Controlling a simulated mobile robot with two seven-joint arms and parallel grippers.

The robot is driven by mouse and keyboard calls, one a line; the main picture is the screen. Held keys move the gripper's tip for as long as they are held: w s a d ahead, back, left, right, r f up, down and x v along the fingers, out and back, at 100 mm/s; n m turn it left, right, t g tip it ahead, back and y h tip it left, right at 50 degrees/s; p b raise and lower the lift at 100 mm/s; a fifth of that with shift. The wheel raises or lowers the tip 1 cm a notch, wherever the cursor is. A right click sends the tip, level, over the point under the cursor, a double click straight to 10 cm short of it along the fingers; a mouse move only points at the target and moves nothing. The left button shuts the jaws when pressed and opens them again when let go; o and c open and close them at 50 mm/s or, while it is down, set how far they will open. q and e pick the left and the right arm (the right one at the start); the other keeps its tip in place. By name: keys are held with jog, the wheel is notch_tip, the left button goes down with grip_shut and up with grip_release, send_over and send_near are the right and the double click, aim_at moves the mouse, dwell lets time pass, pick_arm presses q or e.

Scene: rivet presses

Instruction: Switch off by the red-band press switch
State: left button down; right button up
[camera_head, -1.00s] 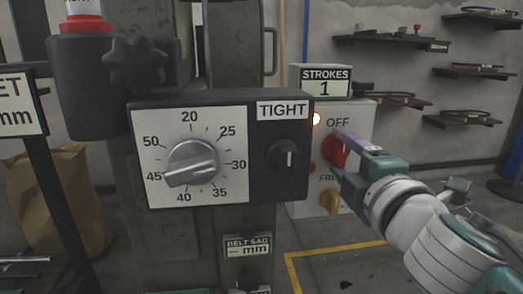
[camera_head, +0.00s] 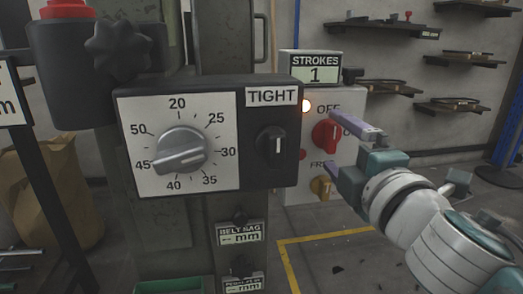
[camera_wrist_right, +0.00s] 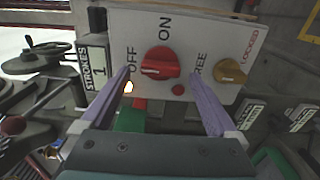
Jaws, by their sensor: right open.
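The red switch knob (camera_head: 326,135) is on a light grey panel (camera_head: 294,186) at right of centre in the head view. Its bar looks upright there, toward the OFF label. In the wrist view the red knob (camera_wrist_right: 160,63) has its bar lying sideways, its left end toward OFF. Whether a finger touches the knob is unclear. A red band (camera_head: 64,10) shows at upper left. My left gripper is not in view.
A yellow knob (camera_head: 320,187) sits below the red one. A STROKES display (camera_head: 315,68) reading 1 stands above the panel. A black box with a silver dial (camera_head: 179,151) and a TIGHT knob (camera_head: 271,145) is close on the left. Wall shelves (camera_head: 464,59) are behind.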

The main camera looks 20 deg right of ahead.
jog(key=v, duration=0.8)
jog(key=shift+b, duration=0.35)
